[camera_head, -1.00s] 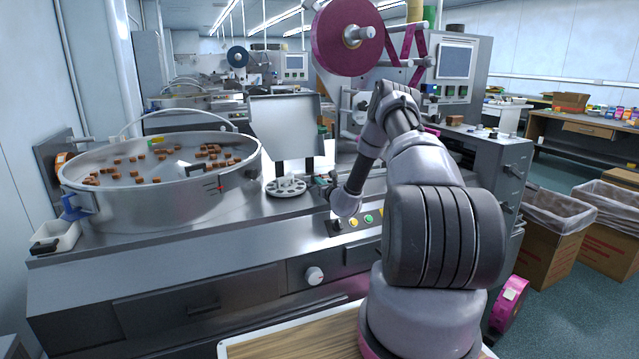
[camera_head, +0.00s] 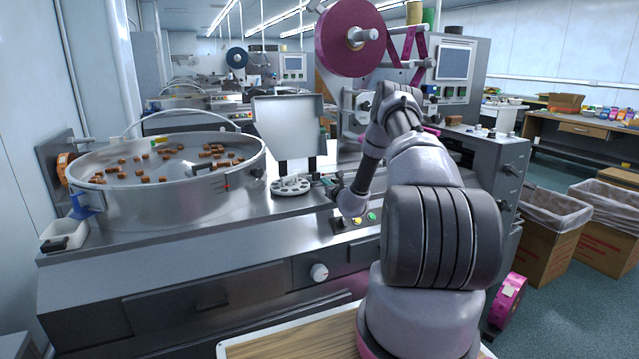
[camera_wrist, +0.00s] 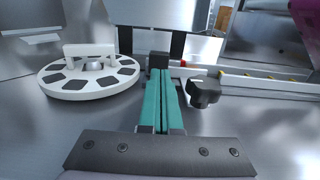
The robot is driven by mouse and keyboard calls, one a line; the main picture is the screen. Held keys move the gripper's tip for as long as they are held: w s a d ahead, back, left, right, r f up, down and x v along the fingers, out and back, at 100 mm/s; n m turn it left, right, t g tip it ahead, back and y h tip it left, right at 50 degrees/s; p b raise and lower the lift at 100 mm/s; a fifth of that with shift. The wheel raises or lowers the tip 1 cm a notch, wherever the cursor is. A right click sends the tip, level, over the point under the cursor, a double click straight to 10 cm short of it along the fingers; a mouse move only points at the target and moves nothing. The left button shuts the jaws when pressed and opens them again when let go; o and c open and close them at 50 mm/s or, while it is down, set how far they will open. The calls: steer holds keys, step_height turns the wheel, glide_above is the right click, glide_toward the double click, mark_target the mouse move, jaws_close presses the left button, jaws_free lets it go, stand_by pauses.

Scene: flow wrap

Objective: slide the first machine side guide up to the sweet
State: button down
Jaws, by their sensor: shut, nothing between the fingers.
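My gripper (camera_wrist: 160,72) has two teal fingers lying together with nothing between them. In the head view, the gripper (camera_head: 328,182) is low over the machine deck, just right of the white disc. A small dark block (camera_wrist: 159,60) is at the fingertips; I cannot tell whether they touch it. A dark lobed knob (camera_wrist: 205,92) stands just right of the fingers, beside a pale rail (camera_wrist: 262,84) with yellow marks running right. I cannot tell which of these parts is the side guide. I cannot make out a sweet on the rail.
A white disc with dark pockets (camera_wrist: 58,88) and a raised bridge lies left of the fingers. A large steel bowl (camera_head: 150,205) with several brown sweets (camera_head: 215,150) stands at the left. An upright pale panel (camera_head: 288,125) rises behind the disc. Buttons (camera_head: 358,220) sit at the deck front.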

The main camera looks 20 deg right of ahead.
steer(key=s, duration=0.9)
steer(key=shift+s+d, duration=0.1)
steer(key=shift+d, duration=0.1)
steer(key=s+a+r+n+g+y, duration=0.25)
steer(key=a+r+n+y, duration=0.35)
steer(key=a+r, duration=0.4)
steer(key=s+a+r+n+g+y, duration=0.1)
steer(key=a+r+n+g+y, duration=0.3)
steer(key=a+r+n, duration=0.6)
steer(key=s+a+r+n+g+y, duration=0.1)
steer(key=s+a+r+n+g, duration=0.3)
steer(key=s, duration=0.3)
steer(key=s+a+r+n+g+y, duration=0.1)
steer(key=s+a+r+g, duration=0.1)
steer(key=s+a+r, duration=0.4)
steer(key=s+d+r+n+h, duration=0.2)
steer(key=s+n+h, duration=0.1)
steer(key=s, duration=0.5)
steer(key=s+d+r+n+t+h, duration=0.1)
steer(key=s+d+r+n+h, duration=0.2)
steer(key=s, duration=0.6)
steer(key=s+d+r+n+h, duration=0.2)
steer(key=s+d+n+h, duration=0.1)
steer(key=s, duration=0.6)
steer(key=shift+r+n+t+h, duration=0.35)
steer(key=shift+n+h, duration=0.35)
steer(key=shift+h, duration=0.1)
steer(key=shift+s, duration=0.1)
